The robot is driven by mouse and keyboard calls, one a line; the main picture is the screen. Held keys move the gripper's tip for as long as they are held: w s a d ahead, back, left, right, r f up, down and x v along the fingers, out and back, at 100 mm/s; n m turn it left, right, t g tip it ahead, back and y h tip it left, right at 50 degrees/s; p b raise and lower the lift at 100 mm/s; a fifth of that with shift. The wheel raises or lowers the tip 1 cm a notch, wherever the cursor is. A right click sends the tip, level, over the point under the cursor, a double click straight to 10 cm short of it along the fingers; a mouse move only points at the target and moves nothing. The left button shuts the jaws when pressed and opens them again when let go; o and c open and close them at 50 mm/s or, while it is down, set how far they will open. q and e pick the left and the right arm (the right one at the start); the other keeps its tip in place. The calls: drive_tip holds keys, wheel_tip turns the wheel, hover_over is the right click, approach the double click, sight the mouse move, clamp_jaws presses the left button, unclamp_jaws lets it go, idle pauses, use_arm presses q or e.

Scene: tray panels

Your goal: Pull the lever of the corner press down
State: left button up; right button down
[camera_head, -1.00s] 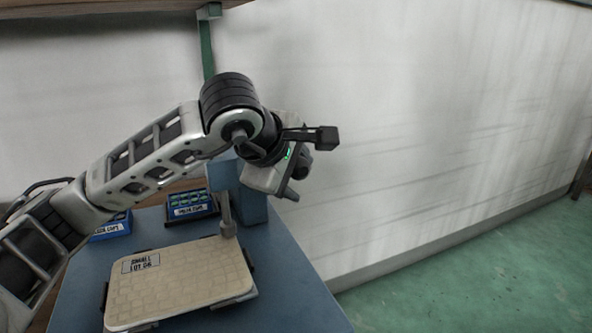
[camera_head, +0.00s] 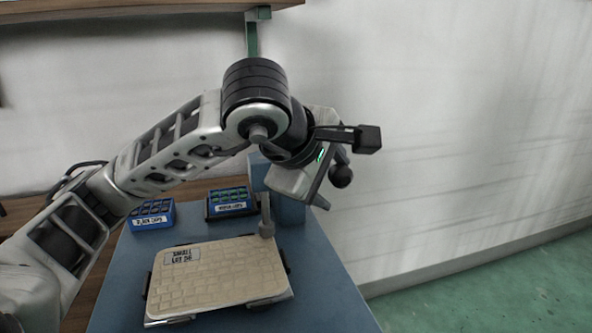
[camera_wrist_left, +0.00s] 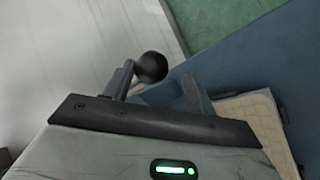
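The corner press is a blue column (camera_head: 290,208) with a grey ram (camera_head: 266,218) at the far right corner of a beige panel (camera_head: 215,275). The lever's black ball knob (camera_head: 340,177) sticks out on the right of the press; most of the lever is hidden behind my gripper. My left gripper (camera_head: 326,188) is at the knob, above and right of the press. In the left wrist view, the black knob (camera_wrist_left: 151,67) shows between the spread fingers (camera_wrist_left: 158,76). I cannot tell whether they touch it. My right gripper is in neither view.
The panel lies in dark holders on a blue table (camera_head: 335,285). Two blue bins with labels, one at left (camera_head: 152,215) and one nearer the press (camera_head: 231,202), stand behind it. A pale wall (camera_head: 450,130) rises close behind and right of the press. Green floor (camera_head: 500,290) is clear.

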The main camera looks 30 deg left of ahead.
use_arm(q)
drive_tip(key=s+d+r+b, duration=0.1)
drive_tip(key=s+r, duration=0.4)
drive_tip(key=s, duration=0.6)
drive_tip(key=shift+s+d+r, duration=0.25)
drive_tip(key=shift+d+r, duration=0.1)
drive_tip(key=shift+d, duration=0.1)
idle(0.4)
idle(0.5)
